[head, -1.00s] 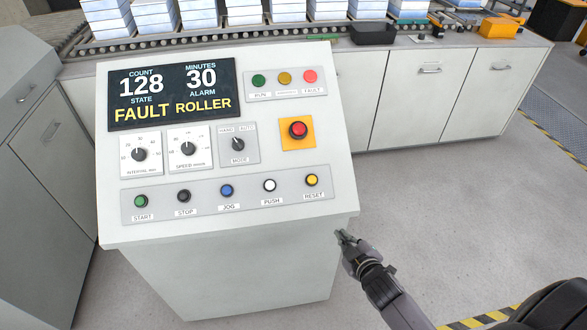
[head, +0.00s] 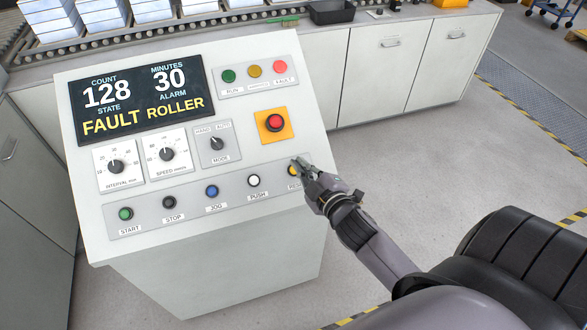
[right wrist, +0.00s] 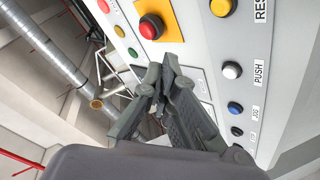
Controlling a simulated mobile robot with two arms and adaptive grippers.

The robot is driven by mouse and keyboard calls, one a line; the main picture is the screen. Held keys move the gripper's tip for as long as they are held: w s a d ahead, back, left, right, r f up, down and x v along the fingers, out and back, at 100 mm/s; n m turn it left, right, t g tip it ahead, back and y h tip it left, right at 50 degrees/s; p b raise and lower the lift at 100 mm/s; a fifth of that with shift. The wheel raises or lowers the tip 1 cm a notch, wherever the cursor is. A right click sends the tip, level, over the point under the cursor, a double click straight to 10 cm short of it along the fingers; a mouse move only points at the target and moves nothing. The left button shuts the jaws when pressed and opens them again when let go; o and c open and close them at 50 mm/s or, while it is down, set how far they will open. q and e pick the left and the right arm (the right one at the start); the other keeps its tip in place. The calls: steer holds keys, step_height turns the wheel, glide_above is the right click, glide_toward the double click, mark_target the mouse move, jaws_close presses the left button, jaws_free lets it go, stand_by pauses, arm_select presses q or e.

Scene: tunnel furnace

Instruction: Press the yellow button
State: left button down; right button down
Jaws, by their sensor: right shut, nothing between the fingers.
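The yellow button (head: 292,170), labelled RESET, is at the right end of the lower button row on the sloped control panel (head: 225,255). My right gripper (head: 301,163) partly covers it and its label in the head view. The right wrist view shows the yellow button (right wrist: 222,7) at the top edge, with the shut, empty fingertips (right wrist: 170,62) below and left of it. I see no clear contact with the button. My left gripper is not in view.
A red mushroom button (head: 275,122) on a yellow plate sits just above my right gripper. The white PUSH button (head: 254,181) is to its left. The display (head: 135,98) reads FAULT ROLLER. A conveyor (head: 180,20) runs behind the panel. Open floor (head: 420,170) lies to the right.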

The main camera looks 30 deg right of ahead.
steer(key=shift+w+d+f+b, duration=0.2)
steer(key=shift+w+f+b, duration=0.65)
steer(key=shift+f+b, duration=0.3)
steer(key=shift+w+d+f+b, duration=0.15)
steer(key=shift+w+f+b, duration=0.65)
steer(key=shift+f+b, duration=0.4)
steer(key=shift+w+d+f+b, duration=0.2)
steer(key=shift+w+f+b, duration=0.75)
steer(key=shift+f, duration=0.35)
steer(key=shift+f, duration=0.1)
steer(key=shift+w+d+f, duration=0.1)
steer(key=shift+w+f, duration=0.05)
steer(key=shift+f, duration=0.05)
steer(key=shift+w+f+b, duration=0.25)
steer(key=shift+f+b, duration=0.2)
steer(key=shift+f, duration=0.05)
steer(key=shift+r, duration=0.1)
steer(key=shift+s+r+p, duration=0.55)
steer(key=shift+r+p, duration=0.15)
steer(key=shift+p, duration=0.25)
steer(key=shift+r, duration=0.1)
